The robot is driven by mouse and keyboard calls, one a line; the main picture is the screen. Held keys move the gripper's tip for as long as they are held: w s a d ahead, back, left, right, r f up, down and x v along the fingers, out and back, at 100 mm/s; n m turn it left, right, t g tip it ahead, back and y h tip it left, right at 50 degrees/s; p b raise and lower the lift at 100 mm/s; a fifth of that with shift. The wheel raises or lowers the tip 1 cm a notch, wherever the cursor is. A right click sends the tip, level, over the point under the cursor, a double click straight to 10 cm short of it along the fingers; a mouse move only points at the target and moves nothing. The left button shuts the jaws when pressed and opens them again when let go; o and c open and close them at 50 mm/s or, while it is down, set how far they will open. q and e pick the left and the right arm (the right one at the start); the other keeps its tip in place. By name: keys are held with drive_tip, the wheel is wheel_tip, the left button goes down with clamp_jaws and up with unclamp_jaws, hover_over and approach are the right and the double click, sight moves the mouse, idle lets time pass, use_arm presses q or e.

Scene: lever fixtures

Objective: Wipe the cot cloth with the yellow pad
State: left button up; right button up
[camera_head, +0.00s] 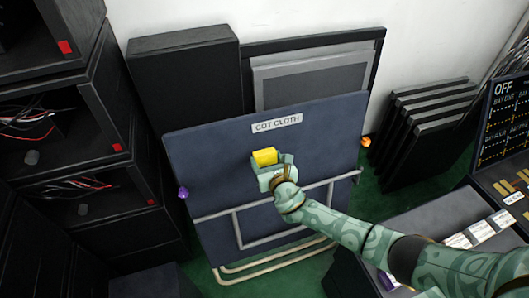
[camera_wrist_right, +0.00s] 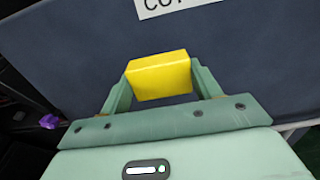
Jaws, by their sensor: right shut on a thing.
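The cot cloth (camera_head: 215,155) is a large dark blue panel standing tilted, with a white "COT CLOTH" label near its top edge. It fills most of the right wrist view (camera_wrist_right: 240,50). My right gripper (camera_head: 267,160) is in front of the panel, below the label. It is shut on the yellow pad (camera_head: 265,156), a small block that shows between the two fingers in the right wrist view (camera_wrist_right: 159,76). The pad is close to the cloth; I cannot tell whether it touches. My left gripper is not in view.
Grey rails (camera_head: 262,239) cross the panel's lower part. A purple knob (camera_head: 183,192) and an orange knob (camera_head: 365,141) sit at its sides. Black cabinets with wires stand at left, black slabs (camera_head: 428,130) at right. An "OFF" board (camera_head: 505,115) stands at far right.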

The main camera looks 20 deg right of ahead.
drive_tip(key=shift+s+r+p, duration=0.2)
drive_tip(key=shift+s+p, duration=0.1)
drive_tip(key=shift+s, duration=0.5)
drive_tip(key=shift+p+v, duration=0.6)
drive_tip(key=shift+v, duration=0.35)
drive_tip(key=shift+s+r, duration=0.15)
drive_tip(key=shift+s, duration=0.4)
